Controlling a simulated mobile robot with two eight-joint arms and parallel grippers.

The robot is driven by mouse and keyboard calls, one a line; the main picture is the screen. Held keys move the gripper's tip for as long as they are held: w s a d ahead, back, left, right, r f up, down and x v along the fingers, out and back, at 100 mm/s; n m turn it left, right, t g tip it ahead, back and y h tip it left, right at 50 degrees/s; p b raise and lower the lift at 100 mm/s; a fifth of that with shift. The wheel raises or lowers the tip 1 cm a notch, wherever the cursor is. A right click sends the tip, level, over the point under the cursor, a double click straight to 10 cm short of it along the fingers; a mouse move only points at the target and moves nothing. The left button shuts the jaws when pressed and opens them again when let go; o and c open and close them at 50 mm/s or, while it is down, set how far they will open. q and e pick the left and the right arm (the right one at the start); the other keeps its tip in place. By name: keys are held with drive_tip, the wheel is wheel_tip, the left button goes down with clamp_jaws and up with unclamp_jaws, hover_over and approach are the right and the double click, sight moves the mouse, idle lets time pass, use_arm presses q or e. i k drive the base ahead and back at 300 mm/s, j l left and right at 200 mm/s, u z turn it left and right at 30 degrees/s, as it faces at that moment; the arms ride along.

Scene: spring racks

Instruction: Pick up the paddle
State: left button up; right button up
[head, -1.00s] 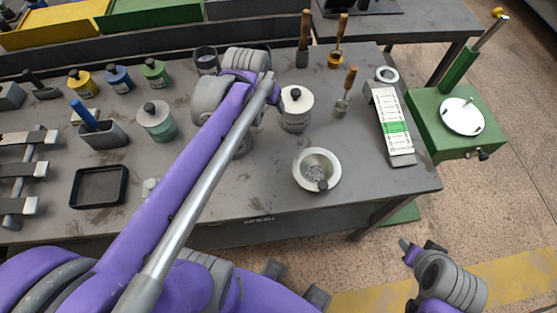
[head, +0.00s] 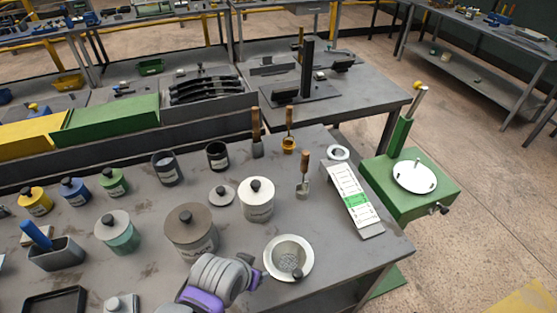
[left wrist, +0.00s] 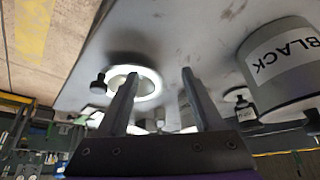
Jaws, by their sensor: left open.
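A flat-bladed tool with a wooden handle (head: 256,130), which looks like the paddle, stands upright at the back of the bench in the head view. Beside it are a brass ladle (head: 289,130) and, nearer, a small metal scoop (head: 303,178), both wooden-handled. My left gripper (head: 259,275) is low in the head view, between the large brown-lidded jar and the white strainer bowl, well apart from the paddle. In the left wrist view my left gripper (left wrist: 160,73) is open and empty. The paddle cannot be made out there. My right gripper is out of view.
A brown-lidded jar (head: 190,232), a white jar (head: 257,201) and the strainer bowl (head: 289,257) stand close around my left gripper. Dark cups (head: 217,155) stand left of the paddle. A white scale board (head: 353,200) lies right. A low wall (head: 120,157) runs behind.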

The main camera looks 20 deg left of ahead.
sight(255, 110)
drive_tip(key=k+j+u, duration=0.15)
drive_tip(key=u, duration=0.3)
drive_tip(key=k+j+u, duration=0.1)
drive_tip(key=j+u, duration=0.15)
drive_tip(key=u, duration=0.2)
drive_tip(key=k+j+u, duration=0.1)
drive_tip(key=u, duration=0.35)
drive_tip(key=i+j, duration=0.05)
drive_tip(key=j, duration=0.05)
